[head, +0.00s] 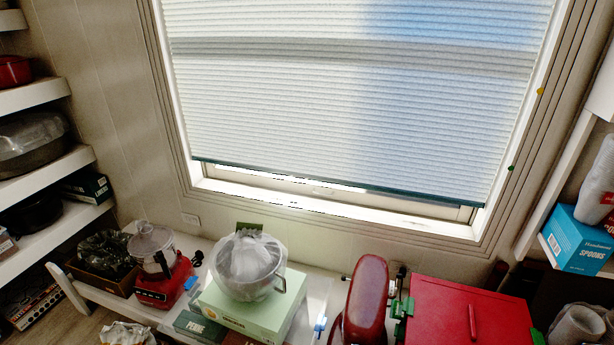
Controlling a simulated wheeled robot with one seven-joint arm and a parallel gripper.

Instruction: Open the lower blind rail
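A pleated white blind (340,110) covers most of the window in the head view. Its lower rail (335,184) is a thin dark green bar that tilts slightly down toward the right. The rail hangs a little above the window sill (330,205), with a narrow bright gap under it. A greyer band (350,55) crosses the upper part of the blind. The blind's top edge is outside the picture. My gripper is not in view.
Below the window, a low bench holds a red food processor (165,275), a bagged metal bowl (248,265) on a pale green box (245,310), a red stand mixer (366,300) and a red box (465,315). Shelves (45,165) stand left; a blue box (578,240) sits right.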

